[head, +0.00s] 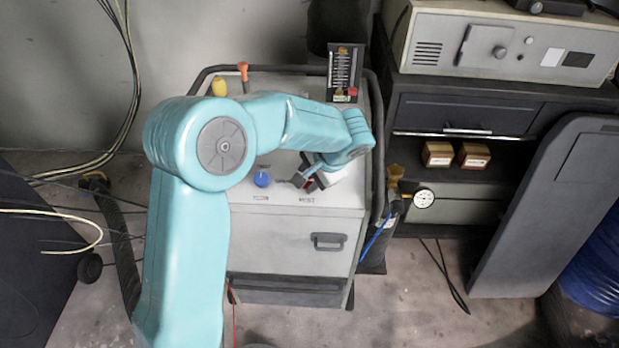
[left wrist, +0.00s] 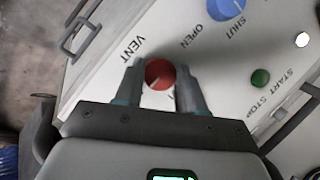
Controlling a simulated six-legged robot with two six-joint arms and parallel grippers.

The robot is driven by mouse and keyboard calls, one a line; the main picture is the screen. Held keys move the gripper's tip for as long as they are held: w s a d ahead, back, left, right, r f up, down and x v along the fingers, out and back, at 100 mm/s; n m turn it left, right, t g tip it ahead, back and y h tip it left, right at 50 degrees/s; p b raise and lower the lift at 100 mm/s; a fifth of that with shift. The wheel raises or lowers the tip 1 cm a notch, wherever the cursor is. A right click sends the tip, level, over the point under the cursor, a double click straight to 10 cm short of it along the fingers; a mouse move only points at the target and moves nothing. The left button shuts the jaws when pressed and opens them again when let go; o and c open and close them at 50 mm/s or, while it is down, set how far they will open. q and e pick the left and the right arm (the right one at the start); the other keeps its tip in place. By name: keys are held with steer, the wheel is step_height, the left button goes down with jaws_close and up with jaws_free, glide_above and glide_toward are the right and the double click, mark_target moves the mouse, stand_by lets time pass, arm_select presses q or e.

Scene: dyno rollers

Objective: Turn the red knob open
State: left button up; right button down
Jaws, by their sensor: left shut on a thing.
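The red knob (left wrist: 160,72) is round with a pale pointer line and sits on the white panel near the word VENT in the left wrist view. My left gripper (left wrist: 161,80) is shut on it, with one finger on each side. In the head view my left gripper (head: 307,181) reaches down to the cart's top panel, and only a small bit of red shows between its fingers. The fingers partly cover the lettering around the knob. My right gripper is not in view.
A blue knob (head: 262,179) with OPEN and SHUT lettering is beside the red one. A green button (left wrist: 261,77) is near START and STOP. The cart's dark rail (head: 372,110) runs around the panel. A gauge (head: 424,198) hangs to the right.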

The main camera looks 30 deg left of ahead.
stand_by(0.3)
arm_select(q)
steer(key=o, duration=1)
steer(key=shift+w, duration=0.1)
steer(key=shift+o, duration=0.2)
steer(key=p+v, duration=0.1)
steer(key=v, duration=1.5)
steer(key=shift+r, duration=0.2)
